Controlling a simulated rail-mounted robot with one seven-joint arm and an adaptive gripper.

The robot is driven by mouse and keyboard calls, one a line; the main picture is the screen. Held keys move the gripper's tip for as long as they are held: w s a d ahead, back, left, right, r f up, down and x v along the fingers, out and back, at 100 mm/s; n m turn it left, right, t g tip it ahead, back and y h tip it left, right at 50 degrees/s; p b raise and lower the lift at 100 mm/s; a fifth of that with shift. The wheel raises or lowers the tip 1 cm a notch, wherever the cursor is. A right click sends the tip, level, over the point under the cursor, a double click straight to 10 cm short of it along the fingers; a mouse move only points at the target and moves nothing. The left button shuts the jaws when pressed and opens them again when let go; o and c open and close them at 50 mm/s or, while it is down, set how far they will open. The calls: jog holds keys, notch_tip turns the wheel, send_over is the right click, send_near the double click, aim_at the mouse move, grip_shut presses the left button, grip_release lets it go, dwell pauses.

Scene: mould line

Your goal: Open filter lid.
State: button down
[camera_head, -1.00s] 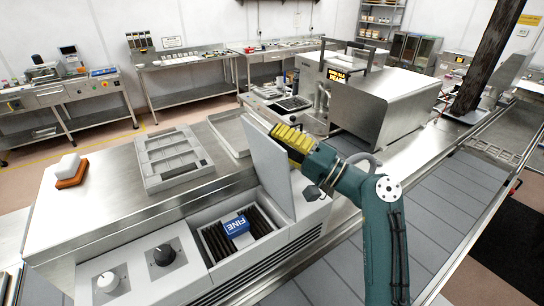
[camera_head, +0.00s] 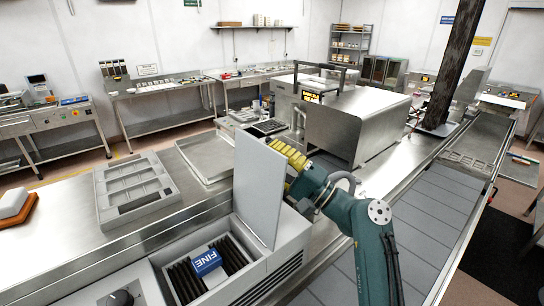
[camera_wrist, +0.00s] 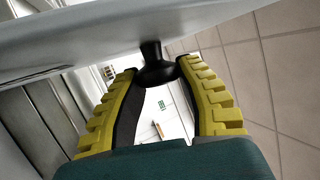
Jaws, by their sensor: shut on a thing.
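The filter lid (camera_head: 258,188) is a flat light-grey panel standing raised on edge along the right side of the filter box. The box (camera_head: 262,270) is open below it. Inside lie dark ribbed filter parts and a blue block marked FINE (camera_head: 207,262). My yellow-fingered gripper (camera_head: 287,152) is at the far right face of the lid, partly hidden by it. In the wrist view, its two fingers close around a black knob (camera_wrist: 156,66) on the lid (camera_wrist: 130,28).
A grey compartment tray (camera_head: 140,192) and a shallow metal tray (camera_head: 207,156) lie on the steel counter to the left. A black dial (camera_head: 121,298) is at the front. A steel machine (camera_head: 350,118) stands behind my arm, with a conveyor (camera_head: 430,200) at right.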

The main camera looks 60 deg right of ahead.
jog(key=c, duration=0.7)
grip_release()
jog(key=shift+o, duration=0.2)
jog(key=v, duration=1.2)
jog(key=shift+c, duration=0.4)
